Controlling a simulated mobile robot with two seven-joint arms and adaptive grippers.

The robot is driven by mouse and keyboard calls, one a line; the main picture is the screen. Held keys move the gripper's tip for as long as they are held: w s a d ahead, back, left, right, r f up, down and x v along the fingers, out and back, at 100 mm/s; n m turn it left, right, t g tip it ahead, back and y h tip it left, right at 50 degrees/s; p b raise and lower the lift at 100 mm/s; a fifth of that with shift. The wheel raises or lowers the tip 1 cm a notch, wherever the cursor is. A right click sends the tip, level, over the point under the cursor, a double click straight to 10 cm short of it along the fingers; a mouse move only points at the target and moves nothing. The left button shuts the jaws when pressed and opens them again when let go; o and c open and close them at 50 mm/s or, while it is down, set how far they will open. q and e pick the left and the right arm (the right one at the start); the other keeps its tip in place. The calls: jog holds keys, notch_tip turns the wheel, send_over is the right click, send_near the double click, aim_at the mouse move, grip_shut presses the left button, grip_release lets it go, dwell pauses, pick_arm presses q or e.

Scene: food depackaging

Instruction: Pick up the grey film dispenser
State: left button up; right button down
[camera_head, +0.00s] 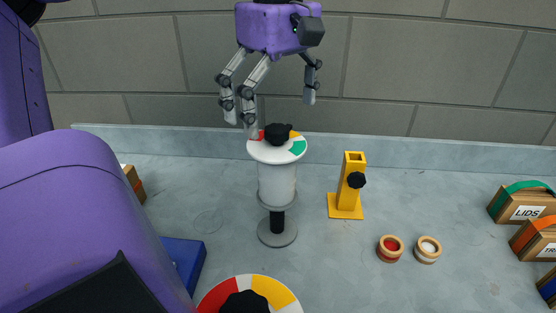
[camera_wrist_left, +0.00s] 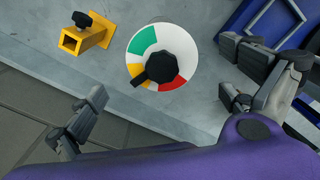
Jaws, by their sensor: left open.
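The grey film dispenser (camera_head: 276,183) stands upright on a round grey base, with a pale roll on a black stem. Its white top disc has red, orange and green sectors and a black knob. In the left wrist view its top (camera_wrist_left: 147,42) is seen from above. My left gripper (camera_head: 279,112) is open above the dispenser. Its fingers hang around the knob's level, some on the left and one on the right. In the left wrist view the open fingers (camera_wrist_left: 163,100) lie either side of the disc, apart from it. My right gripper is not in view.
A yellow stand (camera_head: 348,188) with a black knob is right of the dispenser. Two small round containers (camera_head: 390,248) and labelled boxes (camera_head: 525,208) lie further right. A second coloured disc (camera_head: 279,291) is in front. A blue tray (camera_head: 184,260) is left. A block wall rises behind.

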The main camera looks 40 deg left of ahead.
aim_at(277, 143)
pick_arm(q)
notch_tip(277, 143, down, 2)
jog(key=shift+s+d+f, duration=0.1)
jog(key=shift+s, duration=0.05)
notch_tip(277, 143, down, 4)
jog(key=shift+r, duration=0.15)
jog(key=shift+f, duration=0.25)
jog(key=c, duration=2)
jog(key=shift+c, duration=0.9)
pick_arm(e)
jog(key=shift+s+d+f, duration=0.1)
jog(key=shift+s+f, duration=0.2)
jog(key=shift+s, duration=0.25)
pick_arm(q)
jog(key=shift+r, duration=0.1)
